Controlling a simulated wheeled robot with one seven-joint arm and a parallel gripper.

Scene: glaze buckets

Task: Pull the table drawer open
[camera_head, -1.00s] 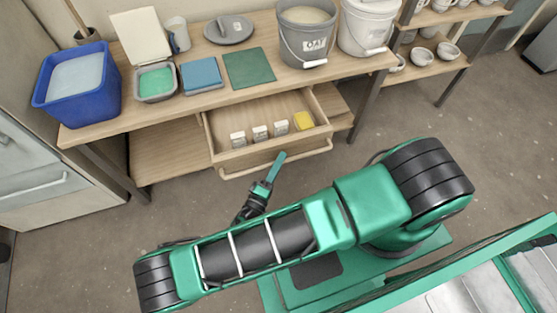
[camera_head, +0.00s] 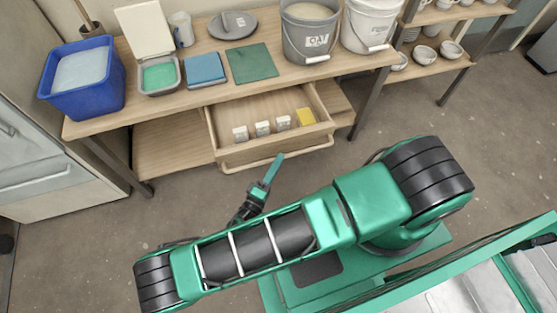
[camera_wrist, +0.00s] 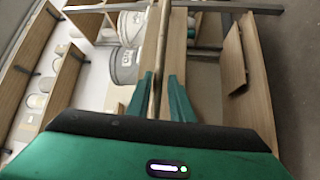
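The wooden table drawer (camera_head: 238,152) is pulled out from under the tabletop, with its inside showing. Its long wooden handle bar (camera_head: 312,149) runs along the front. My gripper (camera_head: 278,160) is at the middle of the bar, with its teal tip at the bar's near side in the head view. In the wrist view, the two teal fingers of my gripper (camera_wrist: 159,82) stand apart on either side of the bar (camera_wrist: 163,35), with a gap between them. The fingers look open around the bar, not clamped on it.
On the tabletop (camera_head: 140,108) stand a blue tub (camera_head: 85,100), a grey bucket (camera_head: 306,45) and a white bucket (camera_head: 368,30).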

